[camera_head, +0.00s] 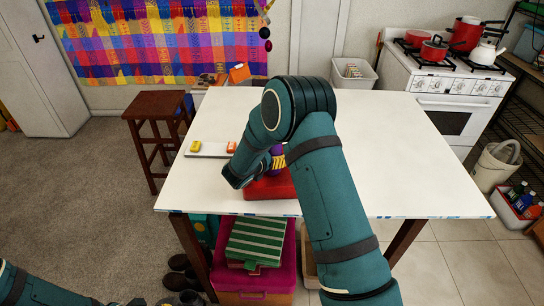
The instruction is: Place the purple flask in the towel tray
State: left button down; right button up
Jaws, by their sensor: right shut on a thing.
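The purple flask (277,150) shows in part behind my right arm, with a yellow part below the purple. My right gripper (267,164) is at it, shut on it; its fingers are mostly hidden by my wrist. A red tray (272,188) lies on the white table at its near edge, under the flask and gripper. I cannot tell whether the flask touches it, or whether a towel lies in it. My left arm is low at the bottom left; its gripper (188,298) barely shows at the frame's edge, and its jaws are unclear.
A flat white tray (208,149) with a yellow item and an orange item lies left on the white table (400,150). The table's right half is clear. A dark wooden stool (155,125) stands left. A pink crate (255,280) with a green striped item is below the table.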

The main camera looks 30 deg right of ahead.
jog(key=shift+f, duration=0.25)
jog(key=shift+r, duration=0.1)
jog(key=shift+f, duration=0.2)
jog(key=o, duration=1.3)
jog(key=shift+r, duration=0.2)
jog(key=v, duration=1.2)
